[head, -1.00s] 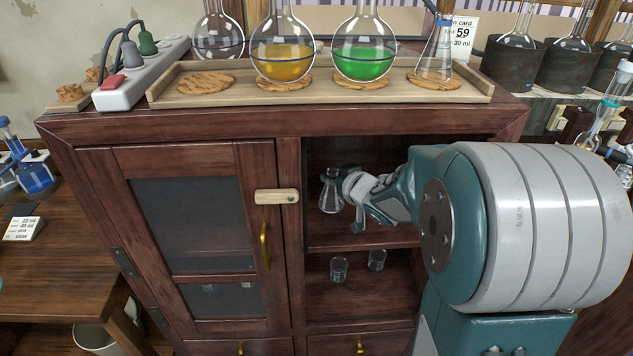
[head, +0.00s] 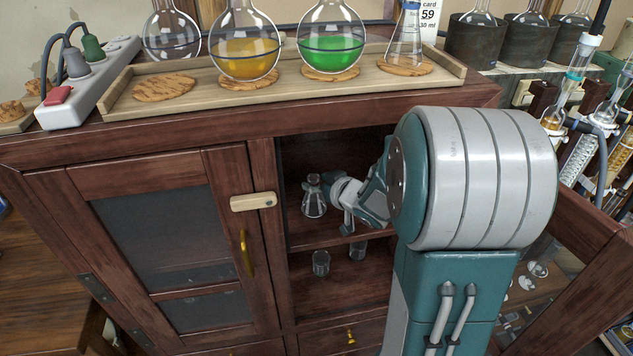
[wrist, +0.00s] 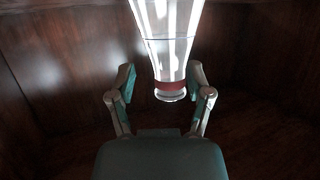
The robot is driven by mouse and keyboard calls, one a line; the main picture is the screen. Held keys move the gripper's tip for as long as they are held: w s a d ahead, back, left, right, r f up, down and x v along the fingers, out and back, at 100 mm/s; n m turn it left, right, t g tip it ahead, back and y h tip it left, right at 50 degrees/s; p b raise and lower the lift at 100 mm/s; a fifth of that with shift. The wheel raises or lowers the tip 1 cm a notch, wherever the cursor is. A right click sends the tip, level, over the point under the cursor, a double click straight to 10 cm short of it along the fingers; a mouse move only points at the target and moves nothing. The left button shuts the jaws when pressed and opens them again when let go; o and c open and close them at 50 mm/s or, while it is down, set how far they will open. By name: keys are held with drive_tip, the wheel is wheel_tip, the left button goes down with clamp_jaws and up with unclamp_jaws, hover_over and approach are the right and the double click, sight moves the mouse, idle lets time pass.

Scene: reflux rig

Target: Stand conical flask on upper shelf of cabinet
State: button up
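The conical flask (head: 314,199) stands upright on the upper shelf (head: 318,236) of the dark wood cabinet (head: 262,190), near the left side of the open compartment. My gripper (head: 338,194) is inside the compartment, just right of the flask. In the wrist view, the clear flask (wrist: 170,45) with a red band near its rim shows between and beyond my gripper's fingers (wrist: 163,80). The fingers are spread, with a clear gap on the left; the right finger looks close to the glass. My arm hides the right part of the shelf.
Two small glass vessels (head: 321,263) stand on the lower shelf. The left door (head: 170,245) is shut, with a pale latch (head: 253,201); the right door (head: 565,250) stands open. A tray (head: 290,97) of flasks is on top.

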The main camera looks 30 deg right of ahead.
drive_tip(key=shift+a+r, duration=0.15)
drive_tip(key=shift+a, duration=1)
drive_tip(key=shift+s+a+r, duration=0.1)
drive_tip(key=shift+a, duration=0.1)
drive_tip(key=s+d+r+m+h, duration=0.1)
drive_tip(key=s+d+r+h, duration=0.25)
drive_tip(key=s+r, duration=0.55)
drive_tip(key=s+a+f+g+y, duration=0.1)
drive_tip(key=s+a+g, duration=0.7)
drive_tip(key=s+a, duration=0.8)
drive_tip(key=shift+s+a+f+m, duration=0.2)
drive_tip(key=shift+a+m, duration=0.1)
drive_tip(key=shift+a, duration=0.3)
